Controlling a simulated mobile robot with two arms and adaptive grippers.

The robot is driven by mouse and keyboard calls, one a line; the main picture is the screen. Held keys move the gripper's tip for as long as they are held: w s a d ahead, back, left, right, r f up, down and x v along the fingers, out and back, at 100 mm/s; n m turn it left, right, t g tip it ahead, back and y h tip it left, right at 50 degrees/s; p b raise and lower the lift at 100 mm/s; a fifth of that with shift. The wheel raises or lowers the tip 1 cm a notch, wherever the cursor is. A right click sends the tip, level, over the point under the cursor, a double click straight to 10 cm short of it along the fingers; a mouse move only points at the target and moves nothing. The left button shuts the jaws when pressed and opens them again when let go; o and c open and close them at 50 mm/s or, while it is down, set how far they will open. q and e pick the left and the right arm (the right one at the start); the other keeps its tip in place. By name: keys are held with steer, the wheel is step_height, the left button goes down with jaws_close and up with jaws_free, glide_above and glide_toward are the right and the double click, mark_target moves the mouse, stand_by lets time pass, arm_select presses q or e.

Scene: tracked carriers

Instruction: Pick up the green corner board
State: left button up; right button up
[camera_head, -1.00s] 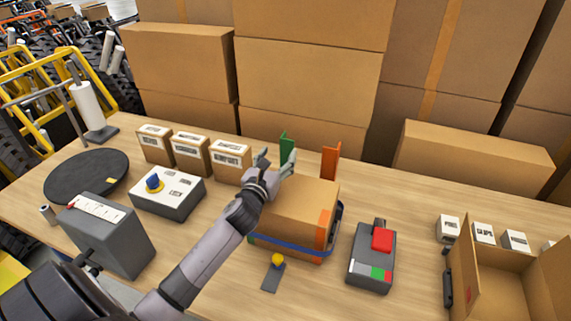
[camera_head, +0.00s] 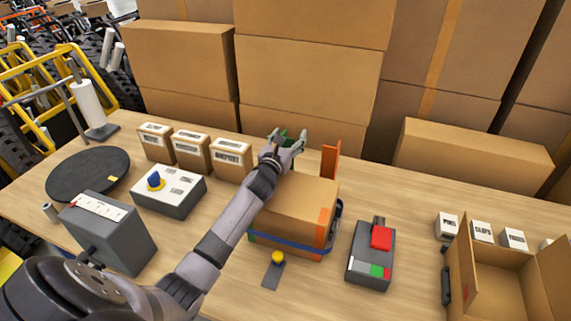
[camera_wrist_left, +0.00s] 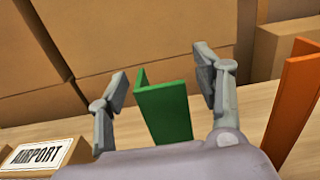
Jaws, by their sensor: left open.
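The green corner board (camera_head: 285,138) stands upright behind the strapped cardboard box (camera_head: 291,212), partly hidden by my left gripper in the head view. My left gripper (camera_head: 289,137) is open around the board's position. In the left wrist view the green board (camera_wrist_left: 164,110) shows between the two open fingers (camera_wrist_left: 163,80), with gaps on both sides. It does not look gripped. My right gripper is in neither view.
An orange corner board (camera_head: 330,161) stands just right of the green one. Labelled small boxes (camera_head: 231,160) stand to the left. Large stacked cartons (camera_head: 310,70) rise behind.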

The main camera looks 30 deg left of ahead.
arm_select(q)
steer(key=shift+c, duration=0.5)
steer(key=c, duration=1.2)
steer(key=shift+c, duration=0.4)
steer(key=shift+r, duration=0.1)
